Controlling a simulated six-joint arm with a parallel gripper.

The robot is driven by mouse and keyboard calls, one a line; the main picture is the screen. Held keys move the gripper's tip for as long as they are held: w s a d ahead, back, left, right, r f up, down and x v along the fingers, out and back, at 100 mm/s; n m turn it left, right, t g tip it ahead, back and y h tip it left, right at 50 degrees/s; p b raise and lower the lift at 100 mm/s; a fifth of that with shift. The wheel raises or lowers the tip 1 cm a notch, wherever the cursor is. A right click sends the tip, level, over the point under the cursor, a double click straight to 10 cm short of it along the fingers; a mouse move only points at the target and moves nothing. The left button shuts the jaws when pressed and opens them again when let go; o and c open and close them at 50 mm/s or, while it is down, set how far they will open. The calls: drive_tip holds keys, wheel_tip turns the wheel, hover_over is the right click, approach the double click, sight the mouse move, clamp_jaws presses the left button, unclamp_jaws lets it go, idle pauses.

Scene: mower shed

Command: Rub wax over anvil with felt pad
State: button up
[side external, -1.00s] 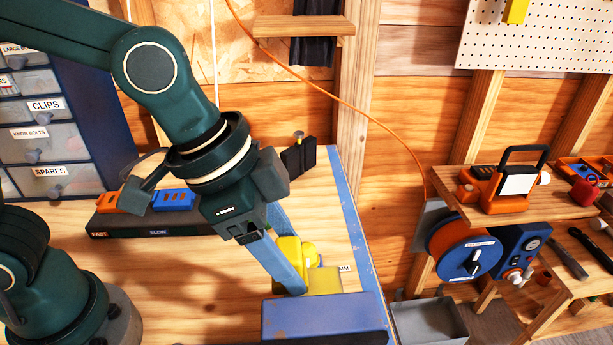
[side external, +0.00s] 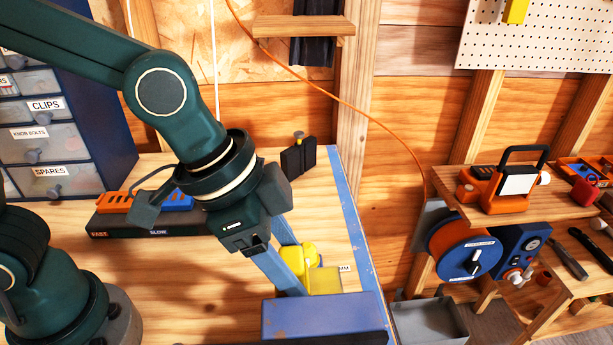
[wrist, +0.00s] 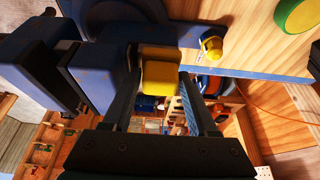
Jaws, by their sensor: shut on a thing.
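My gripper (wrist: 160,95) is shut on a yellow block, seemingly the felt pad (wrist: 160,74), which sits between the two blue fingers in the wrist view. In the side view the fingertips and a yellow block (side external: 325,281) are just behind a blue, vise-like body (side external: 325,316) with a dark front part. This body also fills the left of the wrist view (wrist: 102,60). I cannot tell whether the pad touches it, or which part is the anvil. A second yellow piece with a rounded knob (wrist: 212,46) lies beyond the fingers. No wax can be made out.
A dark base with orange and blue blocks (side external: 145,222), marked FAST and SLOW, stands left of my gripper. A black clamp-like piece (side external: 298,158) stands behind. A green and yellow disc (wrist: 297,12) lies on the bench. A grey bin (side external: 428,322) is right of the bench edge.

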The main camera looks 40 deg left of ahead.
drive_tip(key=shift+w+d, duration=1.9)
drive_tip(key=shift+s+a+f, duration=0.1)
drive_tip(key=shift+s+a, duration=1.95)
drive_tip(key=shift+w+d, duration=2.05)
wheel_tip(320, 180, up, 6)
drive_tip(key=shift+r, duration=1.6)
